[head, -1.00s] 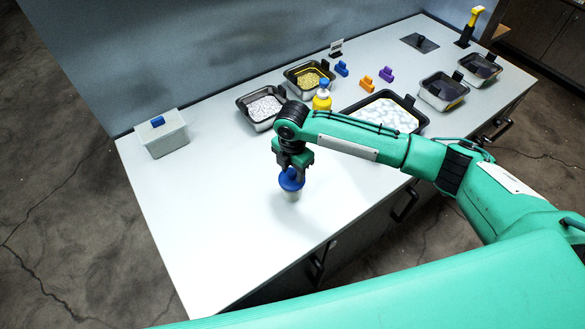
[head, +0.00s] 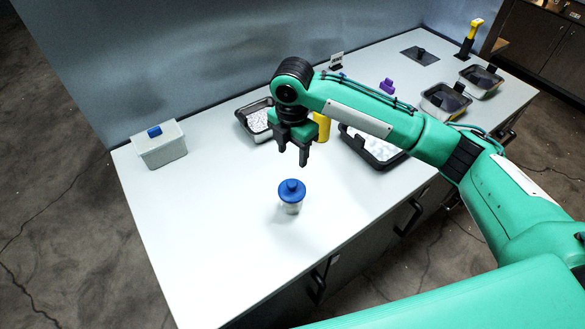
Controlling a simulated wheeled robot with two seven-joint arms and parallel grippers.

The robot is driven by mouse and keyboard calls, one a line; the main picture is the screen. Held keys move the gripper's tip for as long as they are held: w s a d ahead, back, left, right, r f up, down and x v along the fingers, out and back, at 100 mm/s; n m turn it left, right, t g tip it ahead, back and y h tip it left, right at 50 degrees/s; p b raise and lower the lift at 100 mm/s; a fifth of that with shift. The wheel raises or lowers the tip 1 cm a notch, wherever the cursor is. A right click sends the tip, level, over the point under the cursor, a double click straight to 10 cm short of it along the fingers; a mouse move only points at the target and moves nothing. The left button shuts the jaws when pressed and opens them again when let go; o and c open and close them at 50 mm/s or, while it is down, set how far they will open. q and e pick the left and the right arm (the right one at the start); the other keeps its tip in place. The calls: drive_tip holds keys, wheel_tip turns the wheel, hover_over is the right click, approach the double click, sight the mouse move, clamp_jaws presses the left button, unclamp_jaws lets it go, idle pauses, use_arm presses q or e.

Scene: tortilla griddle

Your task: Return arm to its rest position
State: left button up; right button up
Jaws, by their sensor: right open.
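My right gripper (head: 292,154) is open and empty, fingers pointing down, raised above the table. It is above and behind a small container with a blue lid (head: 291,191), which stands upright on the white table (head: 215,220), apart from the fingers. My right arm reaches in from the right and hides part of the trays and the things behind it. My left gripper is not in view.
A lidded grey box with a blue handle (head: 161,147) stands at the left. Partly hidden trays (head: 253,122) and a yellow bottle (head: 322,127) are behind my arm. Dark-lidded trays (head: 444,101) stand at the right. The table's front left is clear.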

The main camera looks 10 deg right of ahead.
drive_tip(key=s+a+f+m+t+y, duration=0.2)
drive_tip(key=s+a+f+m+y, duration=0.25)
drive_tip(key=s+f+m, duration=0.5)
drive_tip(key=s+d+f+m+t+h, duration=0.1)
drive_tip(key=s+d+f+m+h, duration=0.15)
drive_tip(key=s+d+m, duration=0.65)
drive_tip(key=s+d+f+m+t+h, duration=0.15)
drive_tip(key=s+d+f+m, duration=0.35)
drive_tip(key=s, duration=0.5)
wheel_tip(320, 180, down, 33)
drive_tip(key=s+d+g+b, duration=0.1)
drive_tip(key=s+d+g, duration=0.1)
drive_tip(key=s+d+f+n+g+b, duration=0.1)
drive_tip(key=s+d+f, duration=0.2)
drive_tip(key=s+f, duration=1.5)
drive_tip(key=shift+s+f, duration=0.15)
